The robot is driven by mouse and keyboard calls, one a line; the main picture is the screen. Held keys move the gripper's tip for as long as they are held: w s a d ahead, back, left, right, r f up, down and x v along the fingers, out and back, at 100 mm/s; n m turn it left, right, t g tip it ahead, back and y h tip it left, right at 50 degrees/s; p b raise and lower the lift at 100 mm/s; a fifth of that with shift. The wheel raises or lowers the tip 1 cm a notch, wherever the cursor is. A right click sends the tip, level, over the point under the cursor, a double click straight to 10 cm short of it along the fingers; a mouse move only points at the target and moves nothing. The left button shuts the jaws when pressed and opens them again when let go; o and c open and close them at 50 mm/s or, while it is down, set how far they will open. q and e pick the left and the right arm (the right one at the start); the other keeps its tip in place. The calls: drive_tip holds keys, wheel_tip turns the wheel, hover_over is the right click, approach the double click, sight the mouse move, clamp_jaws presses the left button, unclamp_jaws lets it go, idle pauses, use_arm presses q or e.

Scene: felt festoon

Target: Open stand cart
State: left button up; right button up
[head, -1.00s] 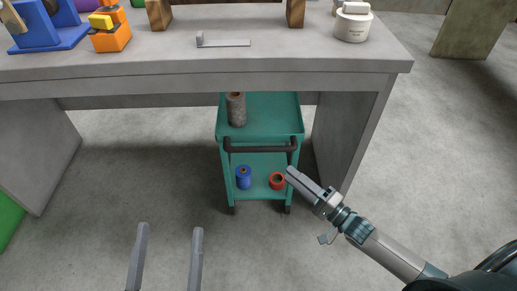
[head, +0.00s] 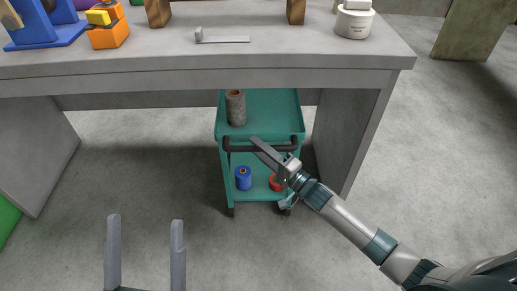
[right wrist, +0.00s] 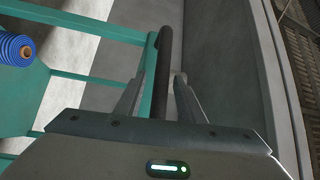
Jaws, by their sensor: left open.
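The teal stand cart (head: 275,108) stands under the grey workbench, with two shelves and a dark handle bar (head: 237,148) across its near side. In the right wrist view, the dark handle (right wrist: 163,65) runs between the two fingers of my right gripper (right wrist: 160,80), which are apart with gaps visible beside the bar. My left gripper (head: 145,220) is open and empty, low at the left over the floor, well away from the cart.
A grey-brown spool (head: 236,108) stands on the cart's top. A blue spool (head: 243,178) and a partly hidden red roll (head: 275,183) are on its lower shelf. The workbench (head: 200,78) overhangs the cart, its side panel (head: 345,135) close at right. The front floor is clear.

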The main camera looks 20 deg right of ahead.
drive_tip(key=shift+w, duration=0.15)
clamp_jaws()
drive_tip(key=shift+a, duration=0.1)
